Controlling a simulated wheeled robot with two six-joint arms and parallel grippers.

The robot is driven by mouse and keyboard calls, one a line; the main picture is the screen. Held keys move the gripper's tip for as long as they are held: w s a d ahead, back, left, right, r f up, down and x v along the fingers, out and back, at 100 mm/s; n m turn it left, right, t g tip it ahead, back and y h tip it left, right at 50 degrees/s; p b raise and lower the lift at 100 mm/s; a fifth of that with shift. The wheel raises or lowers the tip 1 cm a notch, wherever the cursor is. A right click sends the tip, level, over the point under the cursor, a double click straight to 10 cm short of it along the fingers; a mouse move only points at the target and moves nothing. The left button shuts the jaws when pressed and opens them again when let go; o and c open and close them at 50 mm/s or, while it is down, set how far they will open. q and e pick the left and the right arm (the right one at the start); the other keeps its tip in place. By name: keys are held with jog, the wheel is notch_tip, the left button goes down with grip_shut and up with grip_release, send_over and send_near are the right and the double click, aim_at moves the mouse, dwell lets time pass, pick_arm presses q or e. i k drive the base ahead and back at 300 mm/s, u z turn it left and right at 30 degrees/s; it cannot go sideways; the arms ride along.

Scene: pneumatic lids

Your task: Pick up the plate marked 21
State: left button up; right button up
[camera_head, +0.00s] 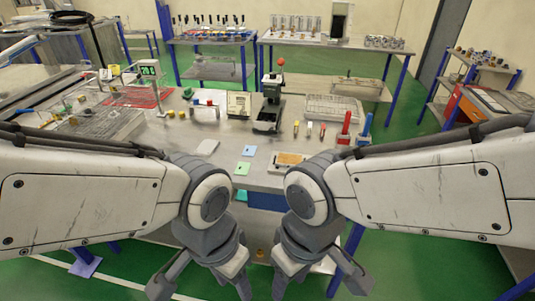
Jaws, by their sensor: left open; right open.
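I cannot read the mark 21 on any plate. Small flat pieces lie on the grey workbench (180,134): a white one (207,147), a light blue one (249,151) and a green one (242,168). No number is legible on them. A small sign with green digits (148,69) stands at the back left of the bench; its digits are too small to read surely. My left gripper (201,284) is open and empty, low in front of the bench. My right gripper (318,283) is also open and empty, beside it, pointing down.
A black press with a red knob (270,103) stands mid-bench. A wire tray (333,107), red (345,128) and blue (365,128) handled tools are to the right. An orange-topped tray (289,160) lies near the front edge. A red grid mat (138,97) lies left.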

aim_at(283, 159)
jog(key=u, duration=0.25)
jog(key=i, duration=0.95)
jog(key=z, duration=0.15)
